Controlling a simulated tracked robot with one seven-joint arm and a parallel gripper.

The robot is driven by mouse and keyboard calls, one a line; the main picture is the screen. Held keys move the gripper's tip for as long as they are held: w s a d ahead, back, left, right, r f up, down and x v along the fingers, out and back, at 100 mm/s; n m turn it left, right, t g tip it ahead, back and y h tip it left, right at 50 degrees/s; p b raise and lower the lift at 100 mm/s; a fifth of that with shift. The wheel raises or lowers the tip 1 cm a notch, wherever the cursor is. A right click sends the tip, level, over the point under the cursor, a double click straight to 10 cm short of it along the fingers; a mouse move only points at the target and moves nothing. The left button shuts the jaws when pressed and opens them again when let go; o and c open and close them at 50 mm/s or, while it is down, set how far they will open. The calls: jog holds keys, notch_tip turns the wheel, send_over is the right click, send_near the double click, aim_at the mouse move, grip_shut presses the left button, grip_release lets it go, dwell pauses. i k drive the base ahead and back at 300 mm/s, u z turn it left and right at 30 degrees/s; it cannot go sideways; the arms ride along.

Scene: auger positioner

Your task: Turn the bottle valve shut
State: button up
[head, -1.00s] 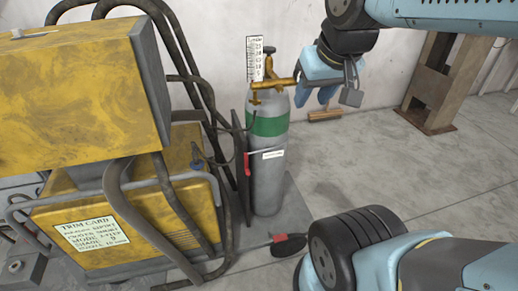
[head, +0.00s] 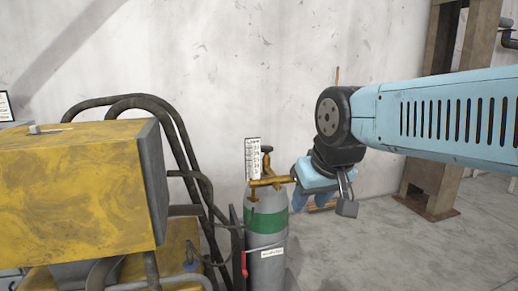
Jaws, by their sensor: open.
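The grey gas bottle (head: 266,268) with a green band stands upright beside the yellow welding machine. On its top is a brass fitting (head: 268,182) with a side stem pointing right. A small dark valve knob (head: 266,149) sits above the fitting. My gripper (head: 303,199), with blue fingers, is open just right of the fitting and lower than the knob. Its fingers point downward and appear empty. The gripper overlaps the end of the brass stem in the picture; I cannot tell whether they touch.
A white scale plate (head: 253,158) stands upright behind the fitting. The yellow welding machine (head: 75,190) and its dark hoses (head: 190,150) crowd the left side. A red-handled lever (head: 244,264) is on the bottle's left. Floor between is clear.

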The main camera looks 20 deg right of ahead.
aim_at(267, 150)
jog(key=u, duration=0.7)
jog(key=i, duration=0.1)
jog(key=z, duration=2.55)
jog(key=k, duration=0.45)
jog(key=u, duration=1.45)
jog(key=i, duration=1)
jog(key=u, duration=0.05)
